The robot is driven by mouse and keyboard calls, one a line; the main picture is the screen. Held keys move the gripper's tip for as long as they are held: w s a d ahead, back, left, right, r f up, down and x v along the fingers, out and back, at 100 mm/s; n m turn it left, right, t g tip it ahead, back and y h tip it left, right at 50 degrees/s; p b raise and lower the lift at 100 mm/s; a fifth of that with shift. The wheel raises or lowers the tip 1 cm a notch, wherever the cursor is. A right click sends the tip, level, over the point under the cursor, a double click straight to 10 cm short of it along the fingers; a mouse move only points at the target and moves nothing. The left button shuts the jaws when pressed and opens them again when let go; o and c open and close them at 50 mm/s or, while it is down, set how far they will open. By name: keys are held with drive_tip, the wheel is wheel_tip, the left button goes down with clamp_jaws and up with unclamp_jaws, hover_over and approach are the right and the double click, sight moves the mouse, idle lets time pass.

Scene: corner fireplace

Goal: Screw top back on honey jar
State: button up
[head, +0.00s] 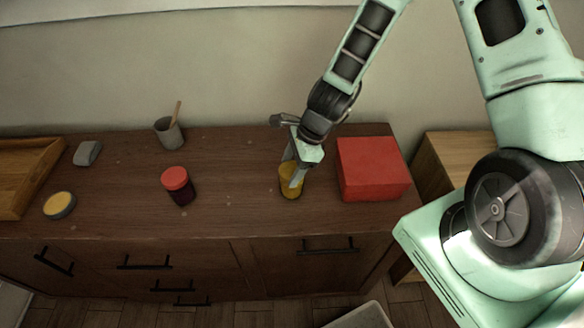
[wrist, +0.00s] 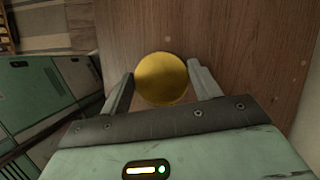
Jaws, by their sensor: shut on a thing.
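The honey jar (head: 289,192) is a short amber-yellow cylinder standing upright on the dark wooden cabinet top. My gripper (head: 294,175) comes down over it from above, with its fingers at the jar's upper part. In the wrist view, a round yellow top (wrist: 161,78) lies between the two fingers of my gripper (wrist: 162,84), which is shut on it. From above, the top hides the jar under it. I cannot tell how firmly the top sits on the jar.
A red box (head: 372,168) stands close to the right of the jar. A red-lidded dark jar (head: 178,186), a grey cup (head: 169,134) with a stick, a yellow-topped tin (head: 59,205), a grey block (head: 87,153) and a wooden tray (head: 28,178) stand leftward. The cabinet top (head: 235,200) is clear left of my gripper.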

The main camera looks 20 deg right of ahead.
drive_tip(key=shift+s+m+b, duration=0.1)
drive_tip(key=shift+m+b, duration=0.45)
drive_tip(key=shift+m, duration=0.15)
drive_tip(key=shift+f+m+t+b, duration=0.15)
drive_tip(key=shift+m+t+b, duration=0.3)
drive_tip(key=shift+b, duration=0.3)
drive_tip(key=shift+m+t+b, duration=0.25)
drive_tip(key=shift+m+b, duration=0.6)
drive_tip(key=shift+b, duration=0.2)
drive_tip(key=shift+m+h+b, duration=0.4)
drive_tip(key=shift+m+b, duration=0.35)
drive_tip(key=shift+m, duration=0.05)
drive_tip(key=o, duration=1.1)
drive_tip(key=shift+o, duration=0.2)
drive_tip(key=shift+r, duration=0.2)
